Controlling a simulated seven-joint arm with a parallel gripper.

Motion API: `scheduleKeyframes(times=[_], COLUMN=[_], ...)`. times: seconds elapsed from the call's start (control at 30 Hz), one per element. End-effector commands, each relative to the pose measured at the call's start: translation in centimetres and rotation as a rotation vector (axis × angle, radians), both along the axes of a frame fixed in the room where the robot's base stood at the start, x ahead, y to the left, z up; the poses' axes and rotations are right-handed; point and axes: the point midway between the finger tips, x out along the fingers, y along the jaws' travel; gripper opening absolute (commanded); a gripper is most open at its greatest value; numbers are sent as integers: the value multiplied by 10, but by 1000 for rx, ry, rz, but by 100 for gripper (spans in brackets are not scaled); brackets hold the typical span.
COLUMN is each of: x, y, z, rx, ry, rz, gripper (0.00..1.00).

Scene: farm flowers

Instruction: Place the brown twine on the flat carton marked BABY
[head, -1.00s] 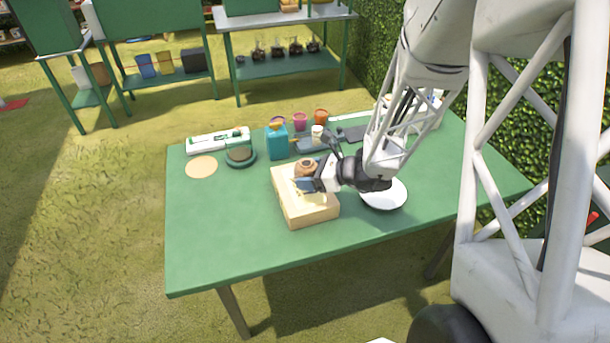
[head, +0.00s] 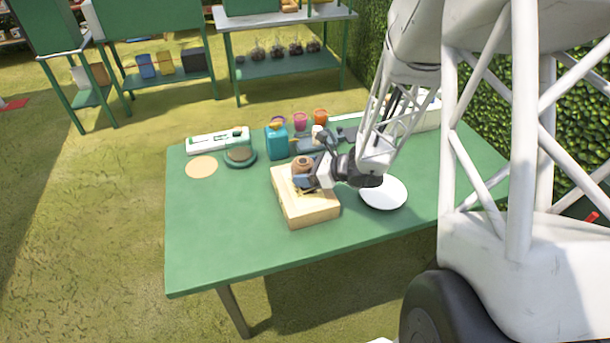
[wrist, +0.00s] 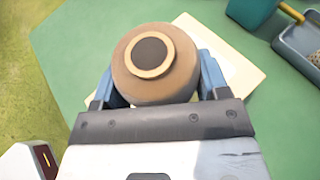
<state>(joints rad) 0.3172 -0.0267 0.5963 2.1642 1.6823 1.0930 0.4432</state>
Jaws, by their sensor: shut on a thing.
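The brown twine (wrist: 156,62) is a spool with a pale ring and dark centre, held between the blue fingers of my gripper (wrist: 158,88) in the wrist view. In the head view the twine (head: 302,164) is over the far part of the flat tan carton (head: 308,211). My gripper (head: 307,181) is shut on it, coming in from the right. I cannot tell whether the twine touches the carton's top. The carton lies flat on the green table. Its pale top also shows beneath the twine in the wrist view (wrist: 232,75). The marking BABY is not readable.
A white plate (head: 383,193) lies right of the carton. A teal container (head: 276,143), a dark green round dish (head: 240,156), a tan disc (head: 201,167) and small coloured pots (head: 301,121) stand behind. The table's front left (head: 215,240) is clear.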

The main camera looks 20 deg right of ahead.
Motion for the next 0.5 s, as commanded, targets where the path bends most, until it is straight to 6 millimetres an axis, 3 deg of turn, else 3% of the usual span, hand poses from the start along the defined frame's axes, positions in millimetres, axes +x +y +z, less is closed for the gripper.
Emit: scheduleKeyframes(times=[0.2,0.5], x=[0,0], y=[0,0], z=[-15,-15], rx=[0,-1], ry=[0,-2], rz=[1,1], gripper=[42,42])
